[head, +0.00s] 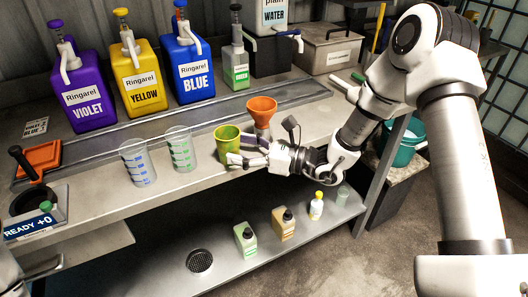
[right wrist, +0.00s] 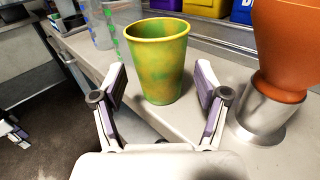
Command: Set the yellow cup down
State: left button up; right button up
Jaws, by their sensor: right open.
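The yellow cup (head: 227,144), mottled with green, stands upright on the bench near its front edge. In the right wrist view the cup (right wrist: 158,62) stands between and just beyond my right gripper's two fingers (right wrist: 160,98), with a gap on each side. My right gripper (head: 240,152) is open and reaches toward the cup from the right in the head view. The cup looks empty near its rim, but its bottom is hidden.
An orange funnel (head: 262,110) in a metal holder (right wrist: 262,115) stands close right of the cup. Two clear measuring beakers, blue-marked (head: 138,163) and green-marked (head: 181,149), stand to its left. Violet (head: 83,95), yellow (head: 137,78) and blue (head: 187,70) jugs line the back. Small bottles stand on the lower shelf (head: 215,240).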

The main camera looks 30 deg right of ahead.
jog(key=v, duration=0.7)
jog(key=s+a+f+n+g+h, duration=0.1)
jog(key=s+a+f+n+g, duration=0.15)
jog(key=s+f+g, duration=0.35)
jog(key=s+a+f+n+g+h, duration=0.1)
jog(key=s+a+f+n+g, duration=0.2)
jog(key=s+f, duration=0.35)
jog(key=s+d+f+n+g+h, duration=0.3)
jog(key=s+d+f+n+h, duration=0.15)
jog(key=s+f+n, duration=0.3)
jog(key=s+d+f+n+g+h, duration=0.3)
jog(key=s+d+f+n+h, duration=0.1)
jog(key=s+f+n+h, duration=0.35)
jog(key=a+f+n+t, duration=0.1)
jog(key=n, duration=0.1)
jog(key=a+f+n+t, duration=0.1)
jog(key=f+n, duration=0.1)
jog(key=a+f+n+y, duration=0.1)
jog(key=n, duration=0.1)
jog(key=shift+w+f+t+p, duration=0.25)
jog(key=shift+f+t+p, duration=0.05)
jog(key=shift+f+t, duration=0.1)
